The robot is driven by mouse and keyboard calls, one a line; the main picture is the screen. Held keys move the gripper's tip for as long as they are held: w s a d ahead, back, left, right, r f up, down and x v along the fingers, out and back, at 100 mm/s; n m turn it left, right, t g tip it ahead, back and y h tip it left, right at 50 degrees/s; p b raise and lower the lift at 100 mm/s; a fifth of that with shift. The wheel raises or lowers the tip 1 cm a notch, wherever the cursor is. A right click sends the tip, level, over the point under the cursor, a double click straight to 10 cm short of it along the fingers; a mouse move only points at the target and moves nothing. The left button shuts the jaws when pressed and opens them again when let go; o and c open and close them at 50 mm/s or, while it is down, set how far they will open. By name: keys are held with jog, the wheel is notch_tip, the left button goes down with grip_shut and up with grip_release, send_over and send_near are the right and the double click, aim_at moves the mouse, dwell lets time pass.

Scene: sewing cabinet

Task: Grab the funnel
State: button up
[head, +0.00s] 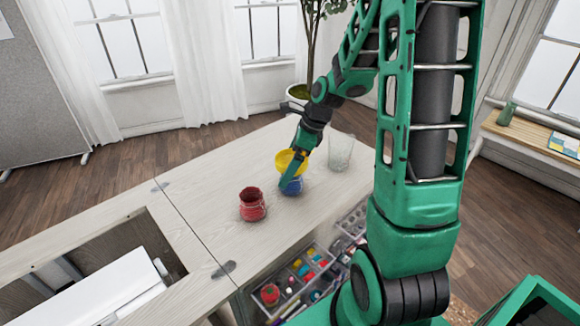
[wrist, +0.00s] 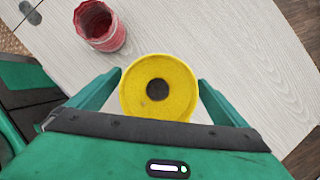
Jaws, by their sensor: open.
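The yellow funnel (head: 289,161) sits on top of a blue jar (head: 292,186) on the cabinet top, its wide rim facing up. In the wrist view the funnel (wrist: 159,88) shows as a yellow ring with a dark hole in its middle. My gripper (head: 292,174) is at the funnel, with one green finger in front of the funnel and jar in the head view. In the wrist view my gripper (wrist: 159,85) is open, with one finger on each side of the funnel. Whether the fingers touch it I cannot tell.
A red jar (head: 252,205) stands left of the blue jar; it also shows in the wrist view (wrist: 100,27). A clear glass (head: 341,151) stands to the right. An open drawer (head: 282,310) holds sewing items at the front. The cabinet top (head: 205,180) is otherwise clear.

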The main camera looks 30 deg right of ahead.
jog(key=shift+x, duration=0.8)
jog(key=shift+c, duration=0.2)
jog(key=c, duration=1.1)
jog(key=shift+o, duration=0.2)
